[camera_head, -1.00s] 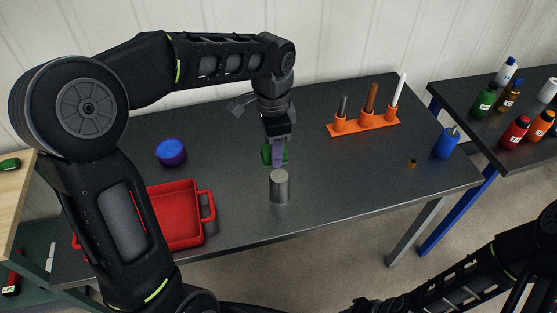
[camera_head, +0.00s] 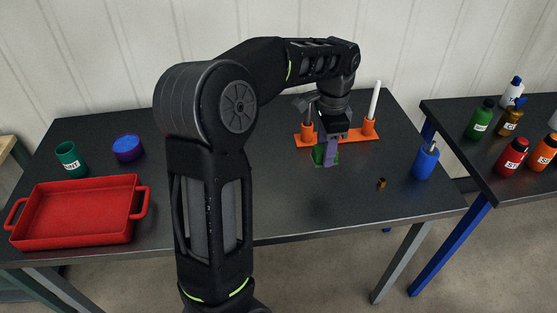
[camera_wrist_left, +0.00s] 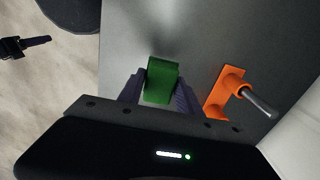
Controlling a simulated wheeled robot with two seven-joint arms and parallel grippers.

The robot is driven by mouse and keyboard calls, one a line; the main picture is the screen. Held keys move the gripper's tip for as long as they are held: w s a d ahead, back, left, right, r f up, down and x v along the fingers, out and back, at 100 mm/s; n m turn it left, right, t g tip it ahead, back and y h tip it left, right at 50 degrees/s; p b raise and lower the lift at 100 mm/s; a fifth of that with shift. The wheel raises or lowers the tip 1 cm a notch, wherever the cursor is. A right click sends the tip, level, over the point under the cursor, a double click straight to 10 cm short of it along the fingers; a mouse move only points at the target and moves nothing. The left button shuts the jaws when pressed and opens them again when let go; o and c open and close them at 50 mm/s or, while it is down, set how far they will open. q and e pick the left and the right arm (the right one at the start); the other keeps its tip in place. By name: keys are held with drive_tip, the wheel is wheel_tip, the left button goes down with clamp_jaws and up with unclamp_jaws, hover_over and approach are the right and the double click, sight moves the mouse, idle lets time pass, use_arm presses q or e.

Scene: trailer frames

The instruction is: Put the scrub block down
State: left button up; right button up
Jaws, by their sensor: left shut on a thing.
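The green scrub block (camera_wrist_left: 162,80) is between the two purple-grey fingers of my left gripper (camera_wrist_left: 158,96) in the wrist view. In the head view my left gripper (camera_head: 326,153) is shut on it, with green (camera_head: 318,156) showing beside the finger. The block is over the dark table (camera_head: 290,205), just in front of the orange rack. I cannot tell whether it touches the table top. A black part at the left of the wrist view looks like my right gripper (camera_wrist_left: 25,45), but its jaws are unclear.
The orange rack (camera_head: 368,133) holds upright tools close behind the block. A blue bottle (camera_head: 425,163) and a small brass piece (camera_head: 381,184) stand to the right. A red tray (camera_head: 75,212), green cup (camera_head: 70,160) and blue-purple bowl (camera_head: 127,148) are left.

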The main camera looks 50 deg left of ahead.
use_arm(q)
drive_tip(key=shift+w+d+r, duration=0.25)
drive_tip(key=shift+w+d, duration=0.2)
drive_tip(key=shift+d, duration=0.05)
drive_tip(key=shift+s+a, duration=0.15)
drive_tip(key=shift+s, duration=0.05)
drive_tip(key=shift+w, duration=0.1)
drive_tip(key=shift+f, duration=0.15)
wheel_tip(320, 180, down, 6)
drive_tip(key=shift+f+p, duration=0.1)
drive_tip(key=shift+p, duration=0.2)
drive_tip(key=shift+f, duration=1.8)
